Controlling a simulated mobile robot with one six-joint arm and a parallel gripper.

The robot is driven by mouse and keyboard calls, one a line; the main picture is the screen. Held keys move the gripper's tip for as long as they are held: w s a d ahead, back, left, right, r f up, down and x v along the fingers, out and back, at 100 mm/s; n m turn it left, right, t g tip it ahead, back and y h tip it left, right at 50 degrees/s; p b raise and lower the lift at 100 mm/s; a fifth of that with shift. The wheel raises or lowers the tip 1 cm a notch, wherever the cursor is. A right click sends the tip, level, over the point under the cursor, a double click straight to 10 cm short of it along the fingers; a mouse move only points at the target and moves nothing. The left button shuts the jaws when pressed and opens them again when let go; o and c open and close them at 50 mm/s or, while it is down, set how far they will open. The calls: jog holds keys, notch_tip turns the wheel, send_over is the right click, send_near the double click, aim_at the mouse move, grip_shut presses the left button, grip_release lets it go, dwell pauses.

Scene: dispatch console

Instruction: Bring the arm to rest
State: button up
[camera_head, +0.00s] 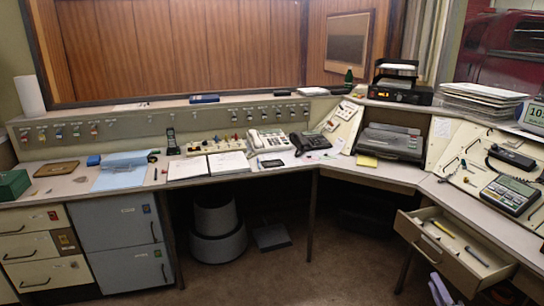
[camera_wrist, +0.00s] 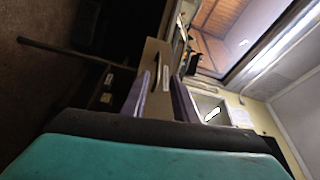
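My gripper (camera_wrist: 160,80) shows in the wrist view with its two purple fingers apart and nothing held between them. In the head view the gripper's purple fingertips (camera_head: 440,289) show at the bottom edge, just below the front of the pulled-out drawer (camera_head: 425,249). The drawer's cream front with a dark handle shows between and beyond the fingers in the wrist view (camera_wrist: 152,57). Whether the fingers touch the drawer front cannot be told. Most of my arm is out of view.
The open drawer sticks out under the right desk (camera_head: 488,226) and holds a yellow item and a few small things. A keypad phone (camera_head: 511,193) sits above it. Grey cabinets (camera_head: 120,225) stand at left.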

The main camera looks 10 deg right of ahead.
jog(key=w+a+f+n+y+p, duration=0.15)
jog(key=w+a+y, duration=0.25)
jog(key=w+a, duration=0.5)
jog(key=w+a+f+n+y+p, duration=0.1)
jog(key=w+a+n+y+p, duration=0.2)
jog(key=a, duration=1.1)
jog(key=s+a+f+n+g+y+p, duration=0.1)
jog(key=a+f+n+g+y, duration=0.35)
jog(key=a, duration=0.85)
jog(key=s+a+f+n+g+y+p, duration=0.1)
jog(key=a+f+n+g+y, duration=0.3)
jog(key=a, duration=0.9)
jog(key=s+a+f+n+g+h+p, duration=0.1)
jog(key=s+a+f+n+g+p, duration=0.15)
jog(key=s+a+f+g, duration=0.5)
jog(key=s+a+f+n+g+h+p, duration=0.1)
jog(key=s+a+f+n+g, duration=0.3)
jog(key=s, duration=0.7)
jog(key=s+d+f+g+h, duration=0.3)
jog(key=s+d+f+h, duration=0.1)
jog(key=s+d+h, duration=0.4)
jog(key=s+d, duration=0.2)
jog(key=d, duration=0.2)
jog(key=shift+s+d, duration=0.15)
jog(key=shift+s, duration=0.15)
